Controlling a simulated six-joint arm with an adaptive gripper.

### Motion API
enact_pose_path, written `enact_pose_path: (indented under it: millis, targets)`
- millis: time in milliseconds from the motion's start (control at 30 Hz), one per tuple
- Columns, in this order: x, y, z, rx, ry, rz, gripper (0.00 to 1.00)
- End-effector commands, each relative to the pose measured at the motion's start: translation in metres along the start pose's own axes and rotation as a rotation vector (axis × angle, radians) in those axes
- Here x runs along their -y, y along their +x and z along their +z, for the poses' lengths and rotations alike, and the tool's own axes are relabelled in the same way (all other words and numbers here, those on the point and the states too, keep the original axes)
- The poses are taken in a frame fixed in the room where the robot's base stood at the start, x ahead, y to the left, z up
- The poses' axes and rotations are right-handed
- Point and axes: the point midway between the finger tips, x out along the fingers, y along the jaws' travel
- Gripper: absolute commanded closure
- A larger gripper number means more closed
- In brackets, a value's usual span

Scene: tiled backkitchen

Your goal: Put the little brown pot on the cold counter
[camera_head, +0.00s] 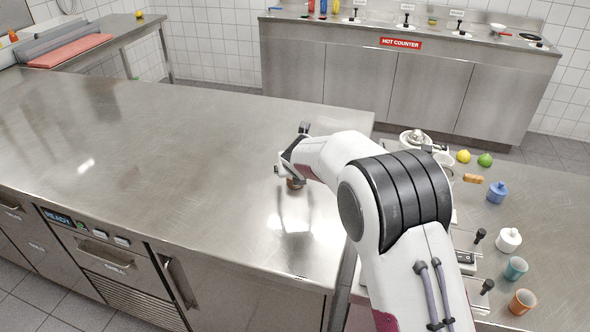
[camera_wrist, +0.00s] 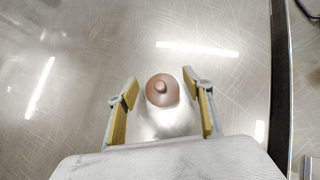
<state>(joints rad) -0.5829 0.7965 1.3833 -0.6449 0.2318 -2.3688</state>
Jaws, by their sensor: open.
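The little brown pot (camera_wrist: 162,90), round with a knob on its lid, stands upright on a bare steel counter (camera_wrist: 60,110). In the head view only a small part of the pot (camera_head: 295,184) shows below my gripper (camera_head: 288,170). This counter (camera_head: 150,130) has a display reading READY and drawers in its front. In the wrist view my gripper (camera_wrist: 160,86) is open, with one yellow-padded finger on each side of the pot. Gaps show between the pot and both fingers.
The right-hand bench holds a blue pot (camera_head: 497,192), a white pot (camera_head: 508,240), a teal cup (camera_head: 515,268) and an orange cup (camera_head: 522,302). A counter signed HOT COUNTER (camera_head: 400,43) stands at the back. The steel top around the brown pot is clear.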

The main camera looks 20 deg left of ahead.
Motion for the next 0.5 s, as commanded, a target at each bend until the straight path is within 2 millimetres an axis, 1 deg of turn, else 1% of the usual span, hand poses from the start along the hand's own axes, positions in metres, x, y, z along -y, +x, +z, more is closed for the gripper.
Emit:
enact_pose_path:
  millis: [167,267,500]
  targets:
    - [0.0,-0.002,0.003,0.001,0.0,0.0,0.49]
    - [0.0,-0.007,0.002,0.001,0.0,0.0,0.49]
    - [0.0,-0.028,0.003,0.001,0.0,0.001,0.49]
